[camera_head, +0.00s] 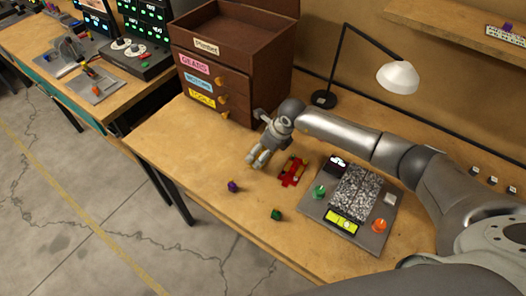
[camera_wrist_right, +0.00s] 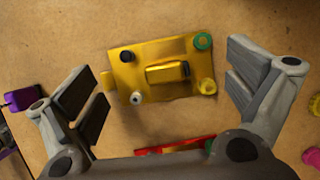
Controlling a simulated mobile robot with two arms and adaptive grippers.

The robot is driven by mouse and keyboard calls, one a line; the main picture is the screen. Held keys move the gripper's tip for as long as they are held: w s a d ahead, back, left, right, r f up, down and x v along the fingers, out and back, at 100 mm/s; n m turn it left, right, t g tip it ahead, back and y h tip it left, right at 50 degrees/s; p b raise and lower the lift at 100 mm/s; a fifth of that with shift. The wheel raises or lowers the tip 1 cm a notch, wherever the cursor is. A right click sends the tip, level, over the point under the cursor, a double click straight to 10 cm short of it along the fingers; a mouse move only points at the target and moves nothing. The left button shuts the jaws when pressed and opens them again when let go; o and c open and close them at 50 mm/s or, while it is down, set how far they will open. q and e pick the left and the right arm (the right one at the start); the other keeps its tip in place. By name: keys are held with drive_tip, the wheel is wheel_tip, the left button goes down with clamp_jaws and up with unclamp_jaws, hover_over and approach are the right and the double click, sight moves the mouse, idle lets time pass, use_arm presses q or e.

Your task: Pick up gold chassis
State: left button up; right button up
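The gold chassis (camera_wrist_right: 158,70) lies flat on the wooden table in the right wrist view, slightly tilted. It has a raised block in the middle, a green ring at one corner and dark and pale round pegs. My right gripper (camera_wrist_right: 168,90) is open, its two fingers on either side of the chassis with a gap on each side. In the head view, my right gripper (camera_head: 258,158) is over the table left of a red chassis (camera_head: 291,172), and I cannot clearly make out the gold chassis there. My left gripper does not show.
The red chassis also shows under the wrist (camera_wrist_right: 180,144). A purple block (camera_head: 233,186) and a green block (camera_head: 277,214) sit near the front edge. A grey panel (camera_head: 372,236) with buttons lies right, a drawer cabinet (camera_head: 240,62) and lamp (camera_head: 398,77) stand behind.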

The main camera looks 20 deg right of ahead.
drive_tip(key=c, duration=1)
drive_tip(key=shift+r, duration=0.1)
